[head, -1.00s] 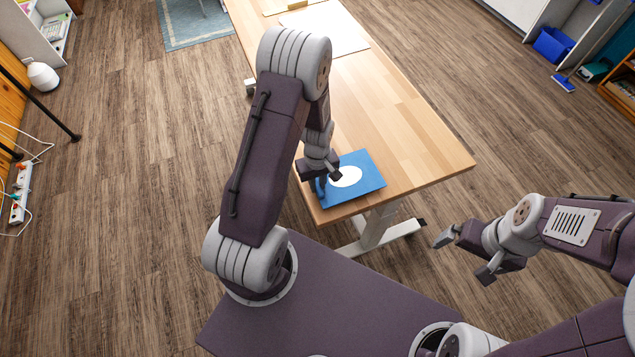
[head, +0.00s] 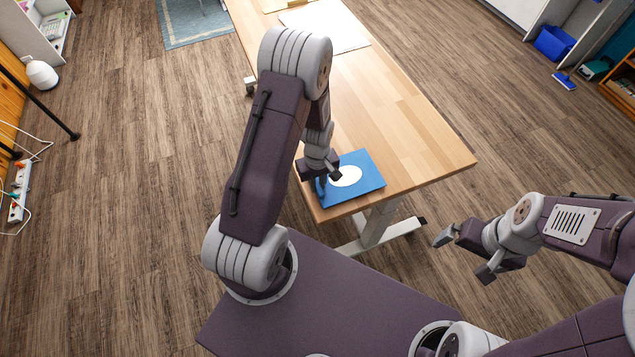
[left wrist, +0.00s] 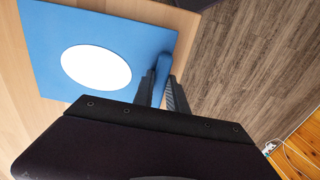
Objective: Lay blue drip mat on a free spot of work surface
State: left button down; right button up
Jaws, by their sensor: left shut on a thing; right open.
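The blue drip mat (head: 366,178), with a white oval in its middle, is at the near left corner of the wooden work surface (head: 410,135). It looks flat, but I cannot tell whether it touches the surface all over. My left gripper (head: 328,184) is shut on the mat's left edge. In the left wrist view the gripper (left wrist: 162,90) has a raised blue part of the mat (left wrist: 130,35) between its fingers. My right gripper (head: 462,254) is open and empty, off the table above the floor.
A pale board or sheet (head: 328,28) lies at the far end of the work surface. The middle of the surface is bare. The table's near edge lies just in front of the mat. A blue bin (head: 553,42) stands far off at the right.

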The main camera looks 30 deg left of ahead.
pick_arm(q)
jog(key=shift+f, duration=0.15)
jog(key=shift+f+b, duration=0.45)
jog(key=shift+f, duration=0.1)
jog(key=shift+f, duration=0.1)
jog(key=shift+c, duration=0.2)
grip_release()
dwell(0.4)
dwell(0.5)
jog(key=shift+r+p, duration=4.1)
jog(key=shift+r, duration=0.45)
